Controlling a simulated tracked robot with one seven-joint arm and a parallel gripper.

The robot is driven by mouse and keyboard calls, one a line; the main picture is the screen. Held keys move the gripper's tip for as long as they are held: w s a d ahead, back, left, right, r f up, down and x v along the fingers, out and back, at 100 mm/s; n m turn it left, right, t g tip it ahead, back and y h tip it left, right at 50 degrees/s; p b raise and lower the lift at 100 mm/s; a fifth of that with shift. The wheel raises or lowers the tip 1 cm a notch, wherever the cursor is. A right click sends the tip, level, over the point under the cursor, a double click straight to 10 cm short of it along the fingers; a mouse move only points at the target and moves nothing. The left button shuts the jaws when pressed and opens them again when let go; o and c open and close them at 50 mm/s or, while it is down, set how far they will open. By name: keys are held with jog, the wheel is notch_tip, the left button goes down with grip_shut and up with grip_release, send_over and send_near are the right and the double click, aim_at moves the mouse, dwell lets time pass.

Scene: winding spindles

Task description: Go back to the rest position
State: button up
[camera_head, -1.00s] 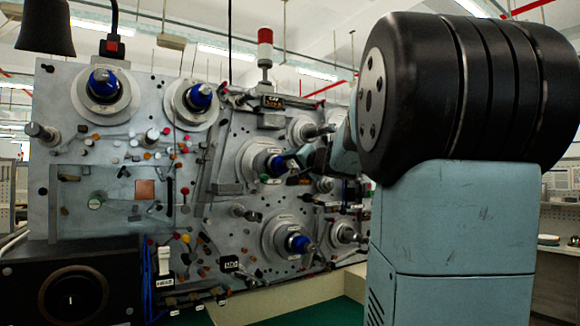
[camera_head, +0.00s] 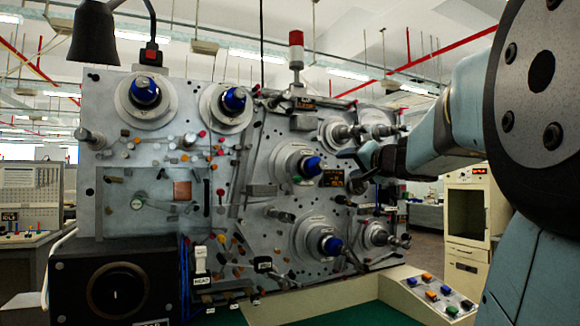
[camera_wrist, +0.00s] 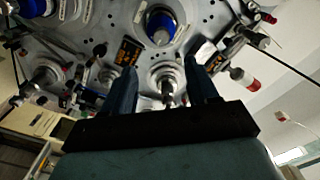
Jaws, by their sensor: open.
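My gripper (camera_head: 362,167) is in front of the grey winding machine panel (camera_head: 170,255), right of the middle blue-capped spindle (camera_head: 311,167). In the wrist view my gripper (camera_wrist: 162,70) is open, its two dark fingers apart. A bare metal spindle (camera_wrist: 168,92) shows in the gap between them; I see no grip on it, and its distance is unclear. A blue-capped spindle (camera_wrist: 161,24) lies beyond, above the fingertips. My arm covers the right side of the head view.
More blue-capped spindles stand at the top left (camera_head: 145,91), top middle (camera_head: 234,100) and low (camera_head: 332,245). Bare spindles (camera_head: 379,235) project at the right. A button console (camera_head: 440,293) and a cream cabinet (camera_head: 467,215) stand right of the machine, near my arm.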

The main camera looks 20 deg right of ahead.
jog(key=shift+a, duration=0.1)
jog(key=s+a+f+n+g+y, duration=0.2)
jog(key=s+a+f+n+g, duration=0.15)
jog(key=a+f, duration=0.5)
jog(key=s+a+f+n+g+y, duration=0.2)
jog(key=s+a+f+n+g, duration=0.15)
jog(key=a+f, duration=0.5)
jog(key=s+a+f+n+g+h, duration=0.1)
jog(key=s+a+f+g+h, duration=0.1)
jog(key=s+f, duration=0.4)
jog(key=s+a+f+n+g+h, duration=0.1)
jog(key=s+a+f+g+h, duration=0.1)
jog(key=s+f, duration=0.5)
jog(key=shift+a+f+n+g+h, duration=0.2)
jog(key=shift+a+n+g+h, duration=0.15)
jog(key=shift+g, duration=0.35)
